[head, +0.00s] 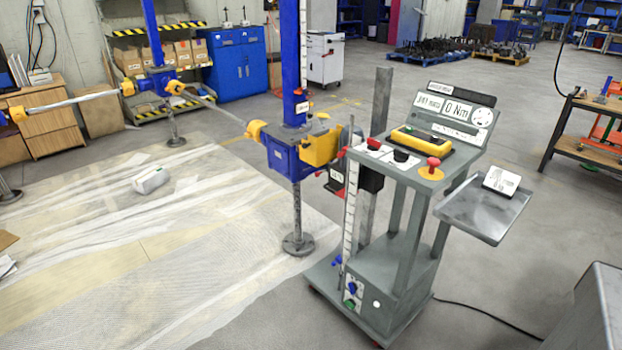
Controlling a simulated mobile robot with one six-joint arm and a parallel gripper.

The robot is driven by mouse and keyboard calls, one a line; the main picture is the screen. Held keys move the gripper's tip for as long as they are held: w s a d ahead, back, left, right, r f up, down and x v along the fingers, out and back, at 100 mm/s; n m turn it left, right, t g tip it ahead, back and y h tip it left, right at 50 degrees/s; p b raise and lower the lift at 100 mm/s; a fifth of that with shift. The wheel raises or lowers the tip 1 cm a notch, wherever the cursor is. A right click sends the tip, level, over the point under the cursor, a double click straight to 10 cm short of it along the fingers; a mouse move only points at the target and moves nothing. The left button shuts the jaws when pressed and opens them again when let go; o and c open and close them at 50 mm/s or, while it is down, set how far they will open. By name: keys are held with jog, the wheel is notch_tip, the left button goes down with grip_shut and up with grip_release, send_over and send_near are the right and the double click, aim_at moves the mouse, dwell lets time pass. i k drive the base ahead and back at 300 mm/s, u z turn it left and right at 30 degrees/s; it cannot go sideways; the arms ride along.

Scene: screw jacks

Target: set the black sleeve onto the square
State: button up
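I cannot pick out a black sleeve for certain. A black block (370,178) sits on the side of the grey test cart (400,240), beside the blue and yellow screw jack gearbox (290,152). The near side of the gearbox faces this block, and a small yellow part shows between them. A square end is too small or hidden to make out there. A black bar (461,93) lies along the top of the cart's display. My gripper is not in view.
The cart carries a side tray (485,207) with a white item (501,181) on it. A cable runs on the floor behind the cart to the right. A grey cabinet edge (595,310) stands at lower right. Translucent sheeting (180,250) covers the left floor. A workbench (590,120) stands at right.

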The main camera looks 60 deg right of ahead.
aim_at(325, 167)
jog(key=z, duration=0.05)
jog(key=i, duration=1)
jog(key=u, duration=0.15)
jog(key=k, duration=0.95)
jog(key=z, duration=0.15)
jog(key=i, duration=0.55)
